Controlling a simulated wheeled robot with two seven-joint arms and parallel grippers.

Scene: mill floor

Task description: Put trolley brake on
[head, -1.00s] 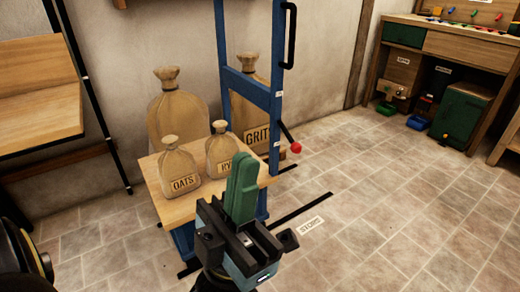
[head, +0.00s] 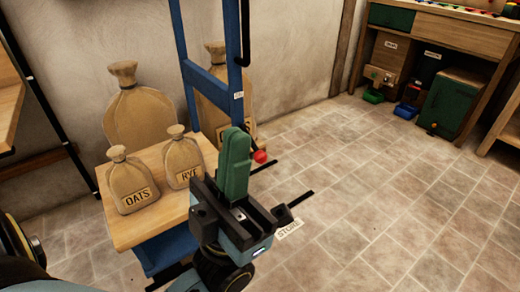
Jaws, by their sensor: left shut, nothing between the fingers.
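The trolley has a blue frame (head: 191,76) and a wooden deck (head: 122,231). It carries a sack marked OATS (head: 130,182) and a sack marked RYE (head: 184,160). A lever with a red knob (head: 260,157) sticks out at the right side of the frame; most of its dark rod is hidden behind my gripper. My left gripper (head: 237,137) is shut and empty, its green fingers pointing up. In the picture the fingertips are just left of the red knob; I cannot tell whether they touch. My right gripper is not in view.
Black floor lines (head: 297,200) and a STORE label (head: 290,229) lie right of the trolley. Larger sacks (head: 142,112) stand behind it by the wall. A workbench with a green cabinet (head: 452,103) stands at the back right. The tiled floor between is clear.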

